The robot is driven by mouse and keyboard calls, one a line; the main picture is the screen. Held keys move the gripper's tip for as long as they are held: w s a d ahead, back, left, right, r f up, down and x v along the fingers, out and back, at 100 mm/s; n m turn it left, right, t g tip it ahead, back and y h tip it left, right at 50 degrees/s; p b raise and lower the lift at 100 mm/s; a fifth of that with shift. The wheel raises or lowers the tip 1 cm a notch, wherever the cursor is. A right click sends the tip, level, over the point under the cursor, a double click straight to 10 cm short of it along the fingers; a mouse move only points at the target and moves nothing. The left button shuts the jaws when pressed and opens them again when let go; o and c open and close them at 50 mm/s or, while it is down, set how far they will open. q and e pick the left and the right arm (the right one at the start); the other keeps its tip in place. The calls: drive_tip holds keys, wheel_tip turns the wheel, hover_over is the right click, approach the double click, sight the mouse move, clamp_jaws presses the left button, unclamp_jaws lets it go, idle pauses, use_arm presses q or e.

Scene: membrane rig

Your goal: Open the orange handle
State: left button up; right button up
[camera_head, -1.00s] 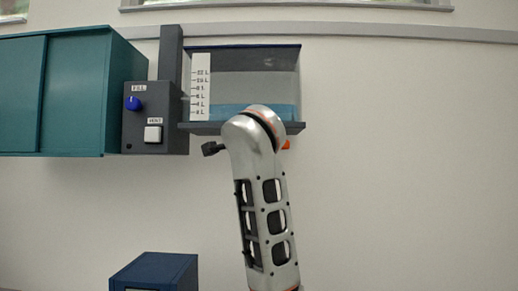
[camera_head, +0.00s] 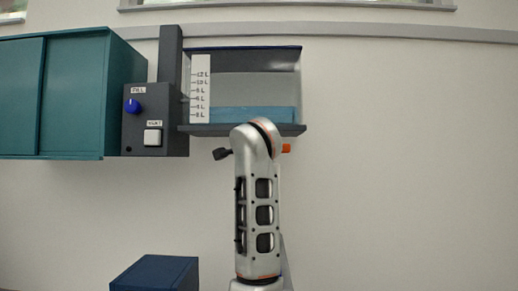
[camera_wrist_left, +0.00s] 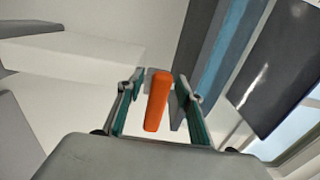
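The orange handle (camera_head: 286,148) shows as a small orange piece just under the right part of the tank's base, beside my arm. In the left wrist view the orange handle (camera_wrist_left: 157,100) is an upright, slightly tilted bar between the two fingers of my left gripper (camera_wrist_left: 159,80). The fingers stand apart on either side of it, with a gap on the left and a narrower one on the right. I see no clear grip on it. In the head view my arm hides most of this gripper. My right gripper is in neither view.
The clear tank (camera_head: 250,85) with blue liquid and a level scale (camera_head: 200,90) is above my arm. Left of it are a grey control box (camera_head: 150,118) with a blue knob and white button, and a teal cabinet (camera_head: 60,95). A blue box (camera_head: 155,273) stands below. The right wall is bare.

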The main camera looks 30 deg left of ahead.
use_arm(q)
clamp_jaws()
